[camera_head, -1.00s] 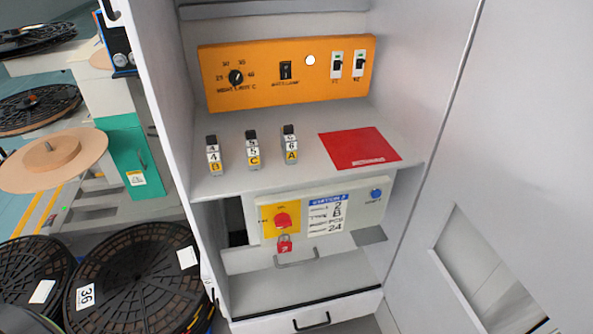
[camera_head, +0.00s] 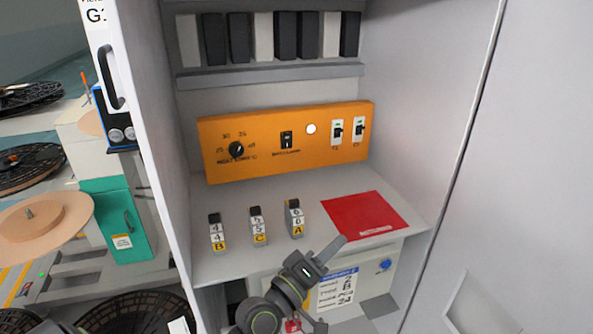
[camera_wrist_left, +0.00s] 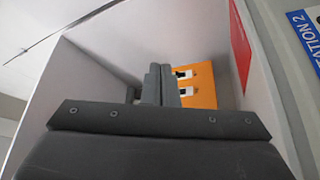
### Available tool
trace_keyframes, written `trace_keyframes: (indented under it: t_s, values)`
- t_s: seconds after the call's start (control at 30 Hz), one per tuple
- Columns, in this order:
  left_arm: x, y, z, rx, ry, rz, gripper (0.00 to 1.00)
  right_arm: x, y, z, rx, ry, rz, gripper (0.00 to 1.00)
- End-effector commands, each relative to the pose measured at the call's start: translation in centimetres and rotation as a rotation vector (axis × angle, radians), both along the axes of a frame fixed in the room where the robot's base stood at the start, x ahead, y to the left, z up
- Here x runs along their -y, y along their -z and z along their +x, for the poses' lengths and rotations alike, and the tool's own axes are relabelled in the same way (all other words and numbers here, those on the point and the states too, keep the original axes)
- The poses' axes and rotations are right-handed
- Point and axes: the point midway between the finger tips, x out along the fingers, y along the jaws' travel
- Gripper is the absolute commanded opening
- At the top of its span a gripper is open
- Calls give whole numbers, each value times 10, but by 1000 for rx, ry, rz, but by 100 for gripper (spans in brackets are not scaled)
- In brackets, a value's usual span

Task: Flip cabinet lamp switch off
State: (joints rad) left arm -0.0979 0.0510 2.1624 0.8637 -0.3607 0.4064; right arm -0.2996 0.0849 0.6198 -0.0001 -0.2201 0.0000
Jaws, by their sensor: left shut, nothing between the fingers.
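The orange panel (camera_head: 265,160) is on the cabinet's back wall above the shelf. A black rocker switch (camera_head: 287,140) with a small, hard-to-read label sits near its middle, beside a round white lamp (camera_head: 311,129) that looks lit. My right gripper is not in view.
The panel also has a black knob (camera_head: 236,149) and two small switches (camera_head: 337,131) at the right. Several small labelled blocks (camera_head: 257,226) and a red mat (camera_head: 362,214) are on the shelf. The cabinet side walls bound the space. A station box (camera_head: 385,266) is below.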

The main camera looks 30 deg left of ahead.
Motion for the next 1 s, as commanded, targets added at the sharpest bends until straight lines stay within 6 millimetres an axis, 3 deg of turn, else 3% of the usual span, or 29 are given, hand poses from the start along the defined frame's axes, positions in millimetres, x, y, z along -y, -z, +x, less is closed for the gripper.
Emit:
trace_keyframes:
  t_s: [0.2,0.43,0.7,1.0]
  values:
    - [-25,-58,28,196,-40,-416,0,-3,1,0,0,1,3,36]
    - [-65,-93,50,354,-96,-871,0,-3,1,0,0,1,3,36]
    - [-109,-97,78,472,-194,-1400,0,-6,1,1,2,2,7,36]
    - [-127,-73,102,512,-331,-1829,0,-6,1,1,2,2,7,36]
